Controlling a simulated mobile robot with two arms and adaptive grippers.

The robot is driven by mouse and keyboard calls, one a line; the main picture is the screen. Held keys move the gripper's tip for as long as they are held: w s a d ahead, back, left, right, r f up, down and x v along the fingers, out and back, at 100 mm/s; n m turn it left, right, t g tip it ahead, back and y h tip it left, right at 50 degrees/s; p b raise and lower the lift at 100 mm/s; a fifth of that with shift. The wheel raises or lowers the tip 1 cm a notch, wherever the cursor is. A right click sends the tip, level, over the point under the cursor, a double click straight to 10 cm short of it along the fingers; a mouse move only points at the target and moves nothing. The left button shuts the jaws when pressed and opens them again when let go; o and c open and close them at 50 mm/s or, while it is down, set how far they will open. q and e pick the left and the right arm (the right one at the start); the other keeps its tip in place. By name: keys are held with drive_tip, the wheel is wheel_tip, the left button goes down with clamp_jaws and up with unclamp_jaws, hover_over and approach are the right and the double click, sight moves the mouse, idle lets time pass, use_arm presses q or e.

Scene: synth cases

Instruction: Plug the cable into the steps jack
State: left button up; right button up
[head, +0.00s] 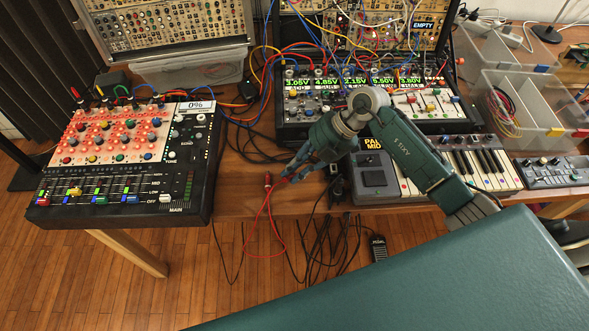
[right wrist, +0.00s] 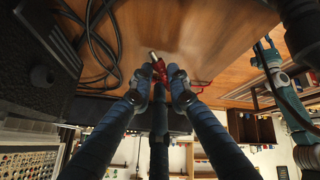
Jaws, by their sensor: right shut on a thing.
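My right gripper (head: 287,177) reaches in over the front edge of the wooden table. It is shut on the red cable's plug (head: 267,179). The red cable (head: 262,215) hangs below in a loop in front of the table edge. In the right wrist view the fingers (right wrist: 158,80) close around the red plug (right wrist: 160,70), whose metal tip points away from them, towards the upper left. The plug is apart from any jack. I cannot read which jack is labelled steps; the jack labels are too small. My left gripper is not in view.
A mixer-like box (head: 130,160) with knobs and faders stands left. A module rack (head: 300,118) with voltage displays and patch cables stands behind. A grey pedal (head: 375,180) and keyboard (head: 470,165) are right of the gripper. Bare table (head: 235,180) lies between. Black cables (head: 330,240) hang below.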

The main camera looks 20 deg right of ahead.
drive_tip(key=o, duration=0.9)
drive_tip(key=v, duration=1.2)
